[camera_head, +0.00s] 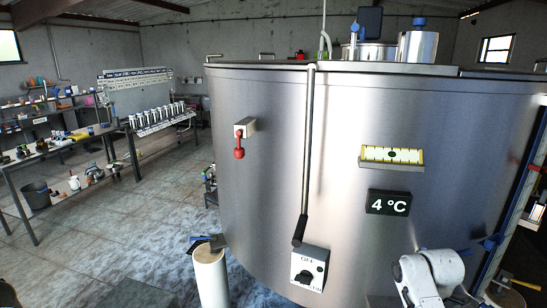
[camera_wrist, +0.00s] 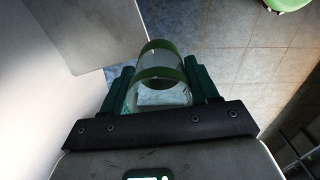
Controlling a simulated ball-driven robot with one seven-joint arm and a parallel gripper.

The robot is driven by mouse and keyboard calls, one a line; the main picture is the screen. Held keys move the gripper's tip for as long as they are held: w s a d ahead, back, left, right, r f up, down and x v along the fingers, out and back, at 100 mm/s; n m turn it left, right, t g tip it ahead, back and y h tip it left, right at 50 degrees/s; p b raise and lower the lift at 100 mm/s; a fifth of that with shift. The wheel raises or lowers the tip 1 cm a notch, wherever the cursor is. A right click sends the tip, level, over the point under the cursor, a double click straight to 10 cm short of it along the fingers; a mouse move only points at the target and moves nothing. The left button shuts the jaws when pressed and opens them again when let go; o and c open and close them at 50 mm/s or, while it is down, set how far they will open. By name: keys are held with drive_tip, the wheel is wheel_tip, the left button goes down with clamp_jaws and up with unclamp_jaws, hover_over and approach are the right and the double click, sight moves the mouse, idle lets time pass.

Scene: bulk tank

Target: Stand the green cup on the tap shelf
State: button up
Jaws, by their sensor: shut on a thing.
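The green cup (camera_wrist: 160,73) is a clear cylinder with green bands, in the middle of the wrist view. My gripper (camera_wrist: 160,82) is shut on it, with a dark green finger on each side. The cup is above the floor. The head view shows neither the cup nor the fingers. A flat grey panel (camera_wrist: 98,32) is at the upper left of the wrist view, beyond the cup and apart from it. I cannot tell whether it is the tap shelf. I cannot make out a tap in either view.
The large steel tank (camera_head: 270,130) fills the middle and right of the head view. It bears a red-handled fitting (camera_head: 239,150), a dial box (camera_head: 308,272) and a temperature display (camera_head: 388,203). Cluttered benches (camera_head: 60,150) stand at the left. Tiled floor (camera_head: 110,235) lies between.

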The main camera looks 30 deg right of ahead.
drive_tip(key=w+a+f+m+b, duration=0.1)
drive_tip(key=w+a+f+m, duration=0.15)
drive_tip(key=w+a, duration=0.4)
drive_tip(key=w+a+f+m, duration=0.2)
drive_tip(key=w+a+f, duration=0.1)
drive_tip(key=a, duration=0.7)
drive_tip(key=w+a+f+m+b, duration=0.1)
drive_tip(key=a+f+m, duration=0.1)
drive_tip(key=a, duration=0.8)
drive_tip(key=w+a+f+m+b, duration=0.1)
drive_tip(key=a+f+m, duration=0.1)
drive_tip(key=a, duration=0.7)
drive_tip(key=shift+a+m, duration=0.4)
drive_tip(key=shift+m, duration=0.25)
drive_tip(key=shift+a+f, duration=0.1)
